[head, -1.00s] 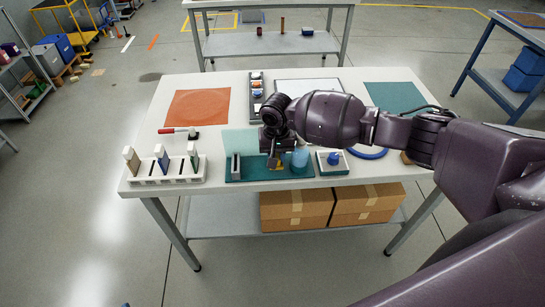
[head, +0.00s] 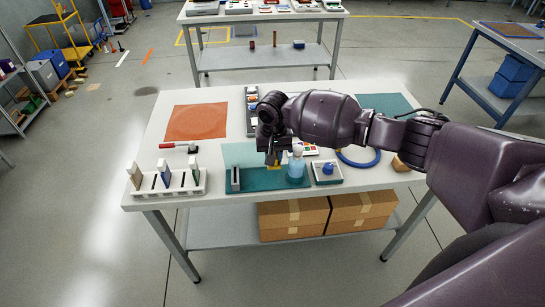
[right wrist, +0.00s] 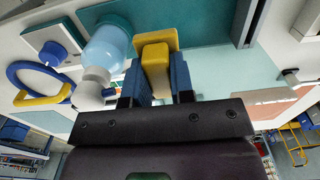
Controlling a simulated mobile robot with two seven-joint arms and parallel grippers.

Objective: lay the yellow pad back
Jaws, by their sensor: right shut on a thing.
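My right gripper (head: 271,155) points down over the teal board on the table. It is shut on the yellow pad (head: 273,165), of which only a small part shows below the fingers. In the right wrist view the pad (right wrist: 155,60) sits between the blue fingers of the gripper (right wrist: 158,75), with its wider yellow end past the fingertips. I cannot tell whether the pad touches the board. My left gripper is not in view.
A light-blue bottle (head: 296,169) stands close right of the gripper. A grey upright holder (head: 235,179) is on the left of the teal board (head: 265,184). A white tray with a blue knob (head: 327,171) and a blue ring (head: 358,158) lie further right.

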